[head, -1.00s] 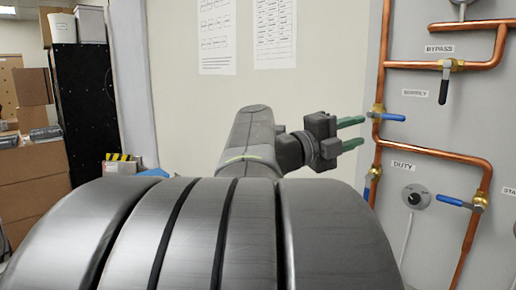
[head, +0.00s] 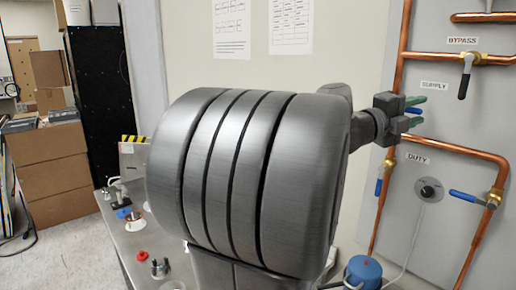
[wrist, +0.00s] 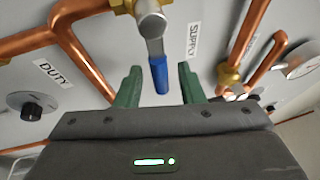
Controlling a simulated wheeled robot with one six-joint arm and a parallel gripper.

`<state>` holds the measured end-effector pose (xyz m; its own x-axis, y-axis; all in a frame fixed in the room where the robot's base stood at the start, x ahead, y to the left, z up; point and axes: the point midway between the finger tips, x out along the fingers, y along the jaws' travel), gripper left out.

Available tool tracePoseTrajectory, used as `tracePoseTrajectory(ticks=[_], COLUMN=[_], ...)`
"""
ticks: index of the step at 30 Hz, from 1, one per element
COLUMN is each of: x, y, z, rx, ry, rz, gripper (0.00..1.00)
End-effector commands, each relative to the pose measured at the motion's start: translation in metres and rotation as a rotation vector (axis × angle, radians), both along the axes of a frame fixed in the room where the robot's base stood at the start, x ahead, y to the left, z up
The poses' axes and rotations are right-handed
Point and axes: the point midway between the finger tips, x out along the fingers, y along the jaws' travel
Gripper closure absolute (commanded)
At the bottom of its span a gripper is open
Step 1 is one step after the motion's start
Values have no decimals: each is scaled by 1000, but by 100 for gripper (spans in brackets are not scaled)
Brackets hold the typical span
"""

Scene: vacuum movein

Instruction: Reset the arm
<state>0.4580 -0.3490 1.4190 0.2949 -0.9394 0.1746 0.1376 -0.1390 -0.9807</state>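My gripper (head: 416,106) is at the right in the head view, in front of the vertical copper pipe below the SUPPLY label. In the wrist view its two green fingers (wrist: 160,72) are spread apart, with nothing clamped. A blue-ended valve lever (wrist: 160,75) beside the SUPPLY label shows in the gap between the fingertips, without clear contact. My arm's large dark ribbed link fills the middle of the head view.
Copper pipes (head: 455,148) run over the grey panel, with a BYPASS lever (head: 464,82), another blue lever (head: 467,197) and a DUTY dial (head: 428,190). A bench (head: 140,250) at lower left holds small parts. Cardboard boxes (head: 50,160) stand at far left.

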Motion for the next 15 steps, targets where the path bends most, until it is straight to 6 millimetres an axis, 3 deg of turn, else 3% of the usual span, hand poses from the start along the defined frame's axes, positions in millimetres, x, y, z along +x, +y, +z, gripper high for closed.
tracePoseTrajectory(ticks=[11,15], x=[0,-1], y=[-2,6], z=[0,-2], rx=[0,0], ry=[0,-1], rz=[0,3], gripper=[65,65])
